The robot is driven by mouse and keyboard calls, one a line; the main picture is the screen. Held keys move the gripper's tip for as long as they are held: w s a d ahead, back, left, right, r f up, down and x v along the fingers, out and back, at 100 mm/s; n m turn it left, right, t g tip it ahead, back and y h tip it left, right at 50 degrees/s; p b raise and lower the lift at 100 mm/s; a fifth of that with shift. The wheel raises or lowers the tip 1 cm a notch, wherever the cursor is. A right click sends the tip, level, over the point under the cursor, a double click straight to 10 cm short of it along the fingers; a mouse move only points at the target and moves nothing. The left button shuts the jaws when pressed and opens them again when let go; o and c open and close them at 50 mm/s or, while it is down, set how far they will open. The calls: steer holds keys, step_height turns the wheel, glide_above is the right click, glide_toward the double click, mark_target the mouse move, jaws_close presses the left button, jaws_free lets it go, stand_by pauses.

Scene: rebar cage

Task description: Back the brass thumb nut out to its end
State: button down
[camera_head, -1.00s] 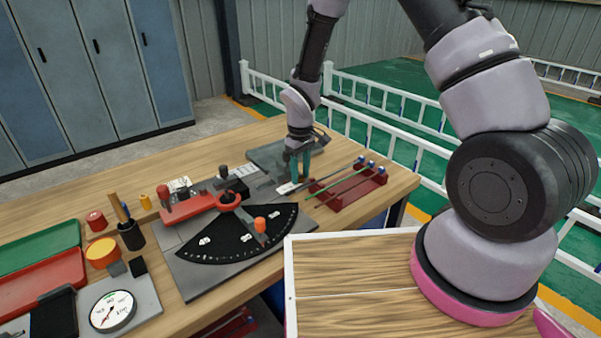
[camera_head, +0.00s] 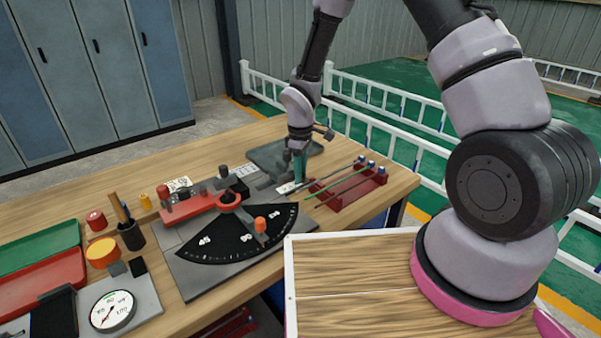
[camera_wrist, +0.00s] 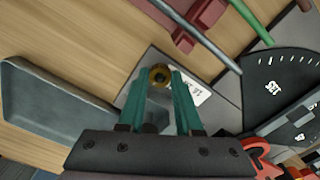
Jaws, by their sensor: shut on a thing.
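The brass thumb nut (camera_wrist: 160,76) shows in the wrist view as a round brass piece with a dark centre, between the tips of my teal-fingered gripper (camera_wrist: 160,82). The gripper is shut on it, above a grey plate with a white label (camera_wrist: 188,92). In the head view my gripper (camera_head: 298,180) points down at the back right of the bench, beside the red rod rack. The nut is hidden there by the fingers. I cannot tell how far along its thread the nut sits.
A red rack (camera_head: 352,190) with several rods stands close to the right of the gripper. A dark grey tray (camera_head: 275,158) lies behind it. The black angle plate (camera_head: 235,238) with its red lever is to the left. White fences stand beyond the bench.

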steer(key=shift+n, duration=0.8)
steer(key=c, duration=0.6)
jaws_free()
step_height(320, 180, up, 11)
steer(key=shift+f, duration=0.1)
